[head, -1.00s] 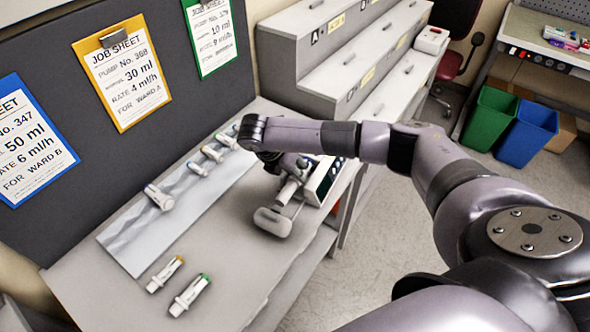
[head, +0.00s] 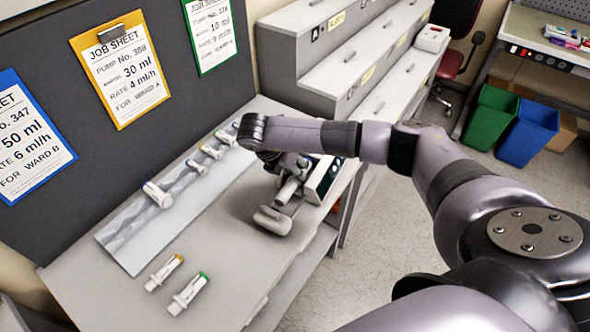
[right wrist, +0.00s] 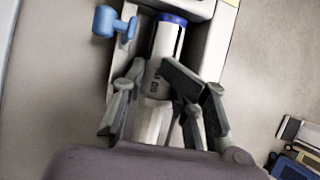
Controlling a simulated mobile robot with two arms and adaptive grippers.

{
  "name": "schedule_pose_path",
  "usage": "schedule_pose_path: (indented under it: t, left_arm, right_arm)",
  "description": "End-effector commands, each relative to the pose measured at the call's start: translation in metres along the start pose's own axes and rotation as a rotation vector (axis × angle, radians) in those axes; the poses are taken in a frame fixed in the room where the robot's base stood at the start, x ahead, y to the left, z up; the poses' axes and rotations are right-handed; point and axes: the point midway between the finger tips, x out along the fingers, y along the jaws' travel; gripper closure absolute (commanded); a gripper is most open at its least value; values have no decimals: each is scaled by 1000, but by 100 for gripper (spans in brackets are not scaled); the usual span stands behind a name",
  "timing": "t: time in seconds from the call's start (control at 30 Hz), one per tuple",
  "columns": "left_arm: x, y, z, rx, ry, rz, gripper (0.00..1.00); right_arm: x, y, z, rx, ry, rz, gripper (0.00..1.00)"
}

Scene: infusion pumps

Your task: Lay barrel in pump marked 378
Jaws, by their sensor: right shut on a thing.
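The pump (head: 323,178) stands on the bench near its right edge, under my right arm, with a dark panel on its side. Its pale grey end block (head: 272,220) faces the front. In the right wrist view the barrel (right wrist: 164,45), white with a blue end and dark print, lies along the pump's channel (right wrist: 202,42). My right gripper (right wrist: 155,82) is shut on the barrel. A blue clamp knob (right wrist: 104,21) sticks out left of the barrel. I cannot tell whether the barrel is fully seated. No pump number is readable. My left gripper is not in view.
A grey strip (head: 130,243) at the back of the bench holds several syringes. Two syringes, orange-ended (head: 164,272) and green-ended (head: 188,294), lie in front. Job sheets hang on the dark board (head: 60,90). Grey drawers (head: 350,60) stand behind. The bench's front middle is clear.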

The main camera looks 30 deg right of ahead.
Motion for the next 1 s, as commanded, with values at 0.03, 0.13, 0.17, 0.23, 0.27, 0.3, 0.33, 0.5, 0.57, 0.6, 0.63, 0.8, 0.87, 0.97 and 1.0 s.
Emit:
schedule_pose_path:
  t: [0.03,0.13,0.17,0.23,0.27,0.3,0.33,0.5,0.57,0.6,0.63,0.8,0.87,0.97,1.0]
  left_arm:
    - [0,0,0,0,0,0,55]
    - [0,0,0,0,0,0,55]
    - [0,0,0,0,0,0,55]
    - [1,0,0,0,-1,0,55]
    - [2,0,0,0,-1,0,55]
    - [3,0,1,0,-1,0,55]
    - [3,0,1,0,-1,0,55]
    - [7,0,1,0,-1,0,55]
    - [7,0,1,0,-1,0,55]
    - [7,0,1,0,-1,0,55]
    - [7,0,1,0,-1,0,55]
    - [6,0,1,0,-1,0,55]
    - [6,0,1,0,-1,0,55]
    - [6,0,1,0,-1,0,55]
    - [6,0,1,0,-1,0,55]
  right_arm:
    - [0,0,0,0,0,0,100]
    - [0,0,0,1,0,0,100]
    - [0,0,0,1,0,0,100]
    - [1,0,0,1,0,0,100]
    - [1,0,0,1,0,0,100]
    - [2,0,0,1,0,0,100]
    - [2,1,0,1,0,0,100]
    - [4,1,-1,1,0,0,100]
    - [4,1,-1,1,0,0,100]
    - [4,1,-1,1,0,0,100]
    - [3,1,-1,1,0,0,100]
    - [3,1,-1,1,0,1,100]
    - [3,1,-1,1,0,1,100]
    - [3,1,-1,1,0,1,100]
    - [3,1,-1,1,0,1,72]
